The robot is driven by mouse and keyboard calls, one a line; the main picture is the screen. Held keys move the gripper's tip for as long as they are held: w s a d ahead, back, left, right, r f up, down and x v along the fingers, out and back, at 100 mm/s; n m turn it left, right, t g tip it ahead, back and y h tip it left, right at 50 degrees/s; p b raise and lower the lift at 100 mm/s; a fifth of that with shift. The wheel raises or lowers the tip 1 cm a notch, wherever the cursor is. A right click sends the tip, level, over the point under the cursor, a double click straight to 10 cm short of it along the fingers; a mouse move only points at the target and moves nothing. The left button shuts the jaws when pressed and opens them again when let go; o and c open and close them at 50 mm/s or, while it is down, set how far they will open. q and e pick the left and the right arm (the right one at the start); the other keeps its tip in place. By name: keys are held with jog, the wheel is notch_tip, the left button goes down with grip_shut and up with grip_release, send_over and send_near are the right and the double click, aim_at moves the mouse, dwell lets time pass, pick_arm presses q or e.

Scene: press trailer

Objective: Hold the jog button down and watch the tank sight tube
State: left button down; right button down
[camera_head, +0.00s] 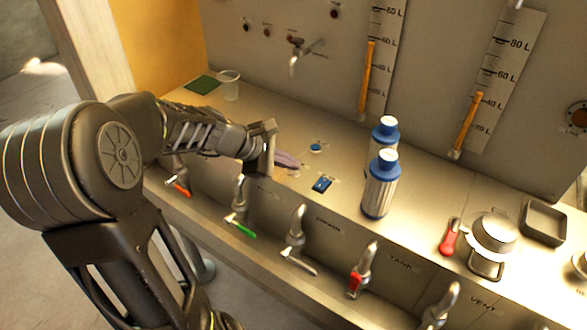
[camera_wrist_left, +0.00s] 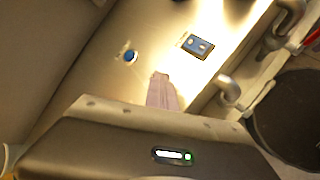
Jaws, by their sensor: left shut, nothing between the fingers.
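A round blue button (camera_head: 316,147) sits on the bench top; it also shows in the wrist view (camera_wrist_left: 131,56). A small blue plate (camera_head: 322,184) with two pale spots lies nearer the bench edge, also in the wrist view (camera_wrist_left: 197,46). I cannot read which is the jog button. My left gripper (camera_head: 290,161) is shut and empty, its tip left of both and seemingly apart from them; the wrist view shows its fingers (camera_wrist_left: 162,92). Two sight tubes with amber columns, a left one (camera_head: 366,80) and a right one (camera_head: 466,125), stand by litre scales; the tank's label is unclear there.
Two blue-capped bottles (camera_head: 379,187) stand right of the blue plate. Several taps with coloured levers line the bench front, one green-levered (camera_head: 239,212). A clear cup (camera_head: 229,85) and green pad (camera_head: 202,84) lie at the back left.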

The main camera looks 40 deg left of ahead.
aim_at(290, 172)
pick_arm(q)
jog(key=shift+r, duration=0.15)
dwell(0.8)
jog(key=shift+r+p, duration=0.7)
jog(key=shift+p, duration=0.1)
notch_tip(290, 172, up, 5)
jog(key=p, duration=0.4)
jog(key=shift+p, duration=0.3)
dwell(0.7)
